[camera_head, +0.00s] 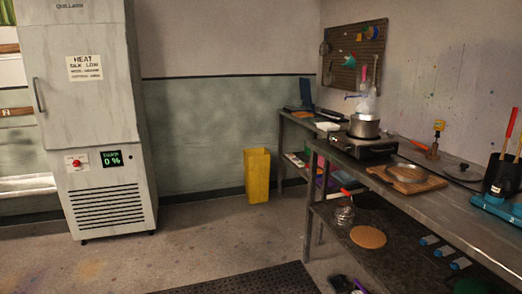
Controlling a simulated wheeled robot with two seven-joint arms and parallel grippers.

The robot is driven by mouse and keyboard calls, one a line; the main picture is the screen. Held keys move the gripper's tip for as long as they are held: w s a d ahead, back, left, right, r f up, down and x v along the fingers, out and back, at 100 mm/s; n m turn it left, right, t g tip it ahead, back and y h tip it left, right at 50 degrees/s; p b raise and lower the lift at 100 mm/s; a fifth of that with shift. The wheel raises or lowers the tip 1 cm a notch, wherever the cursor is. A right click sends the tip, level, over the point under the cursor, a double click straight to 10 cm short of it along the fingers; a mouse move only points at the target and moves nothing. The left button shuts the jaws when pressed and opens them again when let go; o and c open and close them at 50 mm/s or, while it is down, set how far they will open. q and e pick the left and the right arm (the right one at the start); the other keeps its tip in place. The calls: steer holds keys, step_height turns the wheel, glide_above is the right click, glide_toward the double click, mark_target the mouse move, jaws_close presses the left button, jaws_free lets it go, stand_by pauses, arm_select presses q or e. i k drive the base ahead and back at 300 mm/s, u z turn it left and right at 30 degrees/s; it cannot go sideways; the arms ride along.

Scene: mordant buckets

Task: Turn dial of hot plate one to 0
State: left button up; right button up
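A dark hot plate (362,147) sits on the metal workbench at the right, with a metal pot (364,126) on top. Its dial is too small to make out from here, and I cannot tell whether this is hot plate one. Neither of my grippers shows in the head view.
The workbench (455,208) runs along the right wall with a lower shelf. A wooden board with a pan (408,173) lies on it. A yellow bin (257,175) stands by the back wall. A grey cabinet (95,120) stands left. The middle floor is clear, with a dark mat (245,281) in front.

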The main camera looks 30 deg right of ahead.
mark_target(347, 148)
steer(key=u, duration=0.05)
steer(key=i, duration=2.75)
steer(key=z, duration=1.2)
steer(key=i, duration=1.55)
steer(key=z, duration=1.35)
